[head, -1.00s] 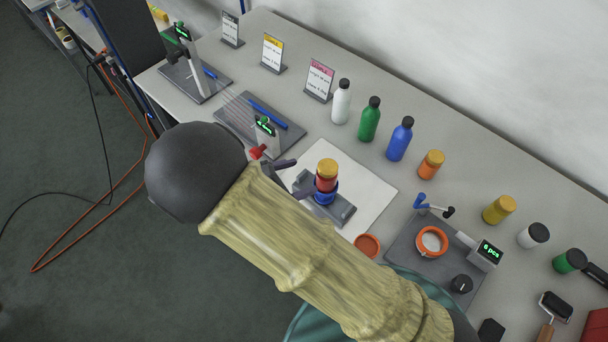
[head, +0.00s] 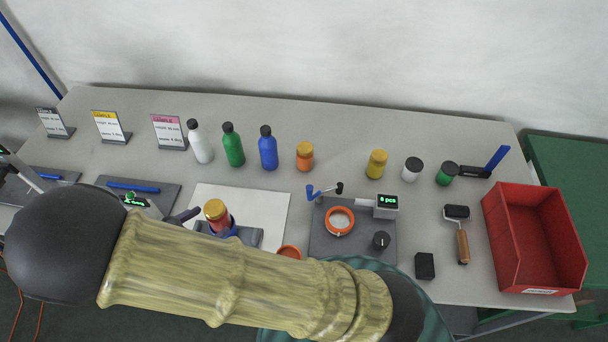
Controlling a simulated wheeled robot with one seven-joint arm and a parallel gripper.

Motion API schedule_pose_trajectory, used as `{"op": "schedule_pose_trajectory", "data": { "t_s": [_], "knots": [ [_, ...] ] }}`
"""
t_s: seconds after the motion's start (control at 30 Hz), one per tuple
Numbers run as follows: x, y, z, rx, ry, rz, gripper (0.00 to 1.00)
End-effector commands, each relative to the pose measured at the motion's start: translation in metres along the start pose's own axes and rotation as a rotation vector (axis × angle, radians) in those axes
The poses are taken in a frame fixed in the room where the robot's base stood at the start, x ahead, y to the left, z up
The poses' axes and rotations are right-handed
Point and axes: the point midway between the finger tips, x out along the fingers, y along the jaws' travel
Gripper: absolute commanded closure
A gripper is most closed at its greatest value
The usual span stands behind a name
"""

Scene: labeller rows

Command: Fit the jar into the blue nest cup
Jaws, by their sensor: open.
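The jar (head: 219,223) has a red body and a gold lid (head: 214,208). In the head view it stands upright with its lower part inside the blue nest cup (head: 234,231). The cup is on a grey block (head: 252,238) on a white sheet. My gripper (head: 189,216) is open, just left of the jar. One dark finger shows and is apart from the jar; the other is mostly hidden behind my arm. My arm also hides the front of the cup and block, so how deep the jar sits is hard to see.
Several bottles and jars, including a blue bottle (head: 268,149) and an orange jar (head: 305,156), stand behind the white sheet (head: 272,205). A grey counting station (head: 325,238) is to the right. A red bin (head: 535,240) stands at the table's right end.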

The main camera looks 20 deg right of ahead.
Motion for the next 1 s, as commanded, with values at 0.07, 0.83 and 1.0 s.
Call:
{"op": "schedule_pose_trajectory", "data": {
  "t_s": [0.07, 0.83, 1.0],
  "knots": [
    [0.020, -0.012, 0.018, 0.101, 0.073, -0.102, 0.27],
    [0.105, -0.139, 0.142, 1.496, 0.590, -0.870, 0.27],
    [0.114, -0.162, 0.172, 1.864, 0.608, -0.945, 0.27]
  ]
}}
